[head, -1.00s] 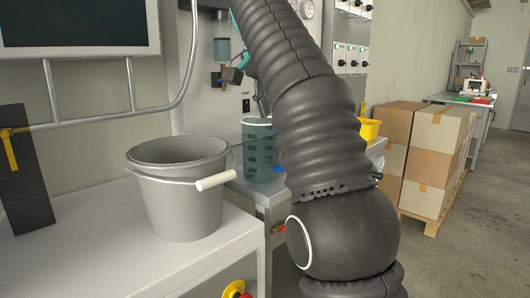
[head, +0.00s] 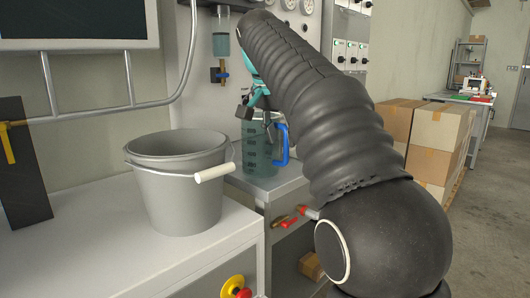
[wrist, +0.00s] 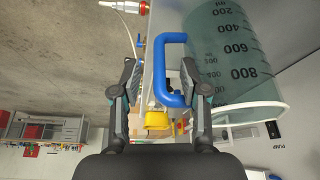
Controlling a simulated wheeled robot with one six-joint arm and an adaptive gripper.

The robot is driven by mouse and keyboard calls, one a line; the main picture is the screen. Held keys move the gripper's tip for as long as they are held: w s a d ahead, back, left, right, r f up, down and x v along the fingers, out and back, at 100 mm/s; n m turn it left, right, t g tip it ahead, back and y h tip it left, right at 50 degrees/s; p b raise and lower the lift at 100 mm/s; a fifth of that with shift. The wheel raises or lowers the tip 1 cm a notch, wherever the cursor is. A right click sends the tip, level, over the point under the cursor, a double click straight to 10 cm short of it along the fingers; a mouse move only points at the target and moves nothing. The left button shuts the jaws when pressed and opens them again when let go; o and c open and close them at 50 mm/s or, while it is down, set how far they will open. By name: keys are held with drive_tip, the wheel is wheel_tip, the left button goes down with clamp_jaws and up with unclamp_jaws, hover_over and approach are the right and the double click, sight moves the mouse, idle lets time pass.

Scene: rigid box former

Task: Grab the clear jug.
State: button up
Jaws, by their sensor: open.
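The clear jug (head: 257,163) is a bluish see-through measuring jug with dark markings and a blue handle (head: 282,148). It stands upright on the grey worktop behind the bucket. My gripper (head: 257,118) is at the jug's upper part in the head view, partly hidden by my arm. In the wrist view, the jug (wrist: 228,45) fills the upper right. My gripper (wrist: 158,64) is open there, with the upright bar of the blue handle (wrist: 161,72) showing between its fingers. The right finger overlaps the handle's loop. I cannot tell whether either finger touches it.
A grey bucket (head: 185,200) with a white grip stands on the bench, left of the jug. Red-handled valves (head: 285,222) stick out below the worktop edge. A wall panel with gauges and switches (head: 345,58) is behind. Stacked cardboard boxes (head: 437,135) stand at the right.

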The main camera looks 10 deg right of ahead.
sight(285, 149)
drive_tip(key=b+x, duration=0.1)
drive_tip(key=x, duration=0.4)
clamp_jaws()
